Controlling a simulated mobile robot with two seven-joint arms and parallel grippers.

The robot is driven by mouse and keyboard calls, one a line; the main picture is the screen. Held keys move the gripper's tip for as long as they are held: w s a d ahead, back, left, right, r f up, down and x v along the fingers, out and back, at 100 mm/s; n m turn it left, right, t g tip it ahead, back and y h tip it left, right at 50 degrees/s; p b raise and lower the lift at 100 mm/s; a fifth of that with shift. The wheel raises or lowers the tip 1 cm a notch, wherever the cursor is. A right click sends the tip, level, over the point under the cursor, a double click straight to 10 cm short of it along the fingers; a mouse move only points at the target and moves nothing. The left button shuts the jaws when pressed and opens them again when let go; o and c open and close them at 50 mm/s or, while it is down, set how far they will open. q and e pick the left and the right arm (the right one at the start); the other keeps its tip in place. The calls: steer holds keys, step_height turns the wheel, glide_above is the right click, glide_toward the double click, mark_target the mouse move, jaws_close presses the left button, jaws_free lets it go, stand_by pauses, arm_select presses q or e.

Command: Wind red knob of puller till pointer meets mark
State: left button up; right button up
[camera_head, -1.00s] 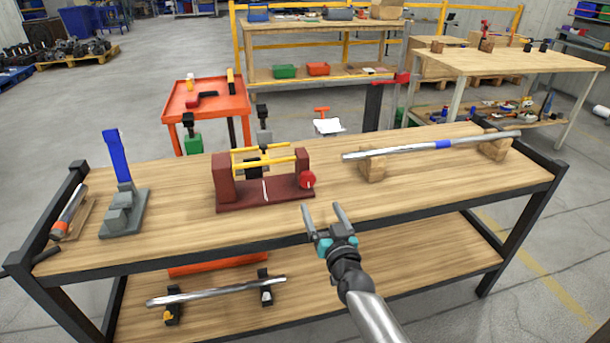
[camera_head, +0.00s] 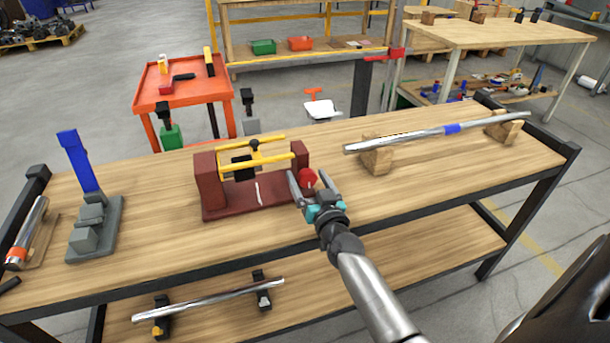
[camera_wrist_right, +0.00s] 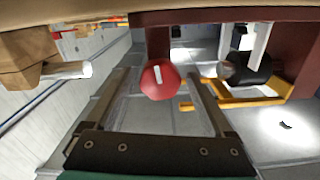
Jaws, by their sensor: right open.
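The puller (camera_head: 240,198) is a dark red frame with two uprights and yellow bars on the wooden bench. Its red knob (camera_head: 307,178) sticks out from the right upright. A white line shows on its base, and a black block sits between the uprights. My right gripper (camera_head: 308,177) is open, its fingers by the knob. In the right wrist view the red knob (camera_wrist_right: 161,79), with a white stripe on its face, shows between the open fingertips, and no finger is seen touching it. I cannot make out the pointer's exact gap to the mark. My left gripper is not in view.
A grey stand with a blue lever (camera_head: 82,165) stands at the bench's left. A long metal bar (camera_head: 420,136) rests on wooden blocks (camera_head: 377,160) at the right. The bench top in front of the puller is clear. An orange cart (camera_head: 182,90) stands behind.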

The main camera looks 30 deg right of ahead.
steer(key=shift+c, duration=1.3)
steer(key=c, duration=1.1)
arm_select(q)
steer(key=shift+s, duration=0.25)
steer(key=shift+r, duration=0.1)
arm_select(e)
steer(key=shift+m, duration=0.4)
steer(key=m, duration=0.2)
steer(key=shift+m+p, duration=0.4)
steer(key=m, duration=0.2)
steer(key=shift+d+m, duration=0.1)
steer(key=shift+m, duration=0.3)
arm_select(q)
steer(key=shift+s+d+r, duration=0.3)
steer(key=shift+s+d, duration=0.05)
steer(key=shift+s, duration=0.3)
arm_select(e)
steer(key=shift+m, duration=0.8)
